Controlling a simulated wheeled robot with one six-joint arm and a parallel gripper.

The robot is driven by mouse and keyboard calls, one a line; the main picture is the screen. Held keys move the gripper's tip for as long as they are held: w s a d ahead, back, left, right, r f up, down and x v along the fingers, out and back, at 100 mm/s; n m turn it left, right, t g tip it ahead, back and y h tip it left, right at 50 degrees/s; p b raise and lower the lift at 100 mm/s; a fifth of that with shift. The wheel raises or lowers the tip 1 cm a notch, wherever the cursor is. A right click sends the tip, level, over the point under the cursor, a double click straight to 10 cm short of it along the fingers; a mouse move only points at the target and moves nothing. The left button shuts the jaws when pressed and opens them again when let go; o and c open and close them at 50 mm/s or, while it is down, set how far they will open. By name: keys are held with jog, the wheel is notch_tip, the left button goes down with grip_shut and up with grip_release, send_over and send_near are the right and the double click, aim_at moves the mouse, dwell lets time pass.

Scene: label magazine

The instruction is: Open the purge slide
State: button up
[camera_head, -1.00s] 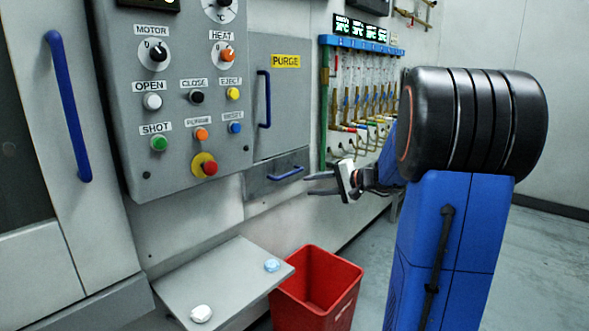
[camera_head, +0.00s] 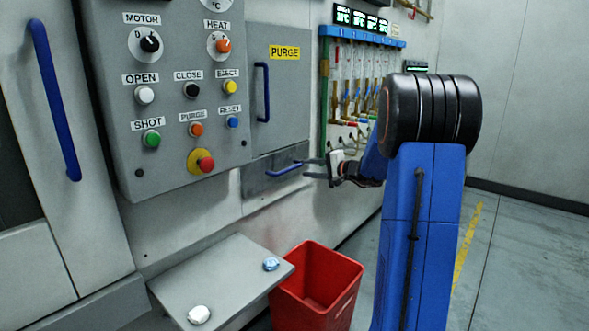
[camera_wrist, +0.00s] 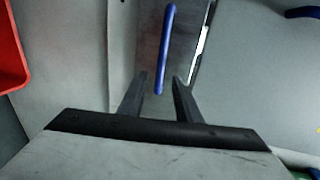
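The purge slide (camera_head: 258,183) is a grey drawer-like front below the door labelled PURGE. Its blue bar handle (camera_head: 284,170) slopes slightly in the head view. In the wrist view the handle (camera_wrist: 167,45) runs nearly upright. My gripper (camera_head: 305,168) is open and empty, just right of the handle in the head view. In the wrist view my two dark fingers (camera_wrist: 160,76) point at the slide, with the near end of the handle between their tips in the picture. I cannot tell whether a finger touches it. The slide looks flush with the wall.
Above is the PURGE door (camera_head: 288,95) with an upright blue handle. The control panel (camera_head: 172,105) is to the left. A grey shelf (camera_head: 225,275) with two small lumps and a red bin (camera_head: 315,292) stand below. Hoses (camera_head: 360,85) hang at the right.

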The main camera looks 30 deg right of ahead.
aim_at(296, 167)
jog(key=x, duration=0.7)
jog(key=shift+w+a, duration=0.1)
jog(key=shift+w, duration=0.15)
grip_shut()
